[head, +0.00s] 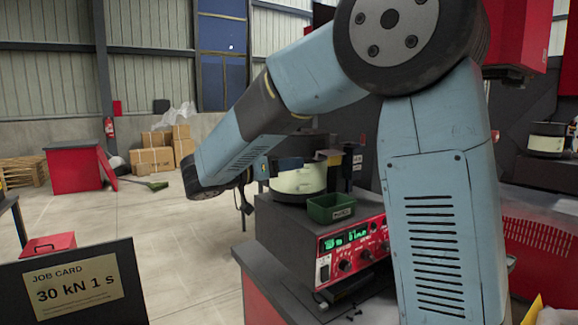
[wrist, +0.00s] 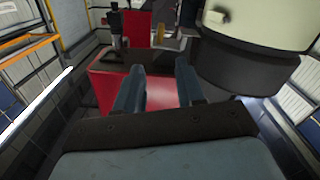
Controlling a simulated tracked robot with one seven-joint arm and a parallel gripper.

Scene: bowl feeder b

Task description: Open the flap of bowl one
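A cream bowl (head: 300,179) on a dark base stands on a grey feeder housing in the middle of the head view. A dark blue piece (head: 290,163) and a small yellowish piece (head: 331,157) show at its rim; I cannot tell whether either is the flap. A cream bowl with a dark base (wrist: 257,22) fills the upper right of the wrist view. No number is readable on it. My gripper (wrist: 160,85) has its two fingers apart with nothing between them, to the left of and apart from that bowl.
A red control panel (head: 352,249) with a green display fronts the housing. A green bin (head: 331,208) sits on top. A second bowl (head: 546,139) stands at far right.

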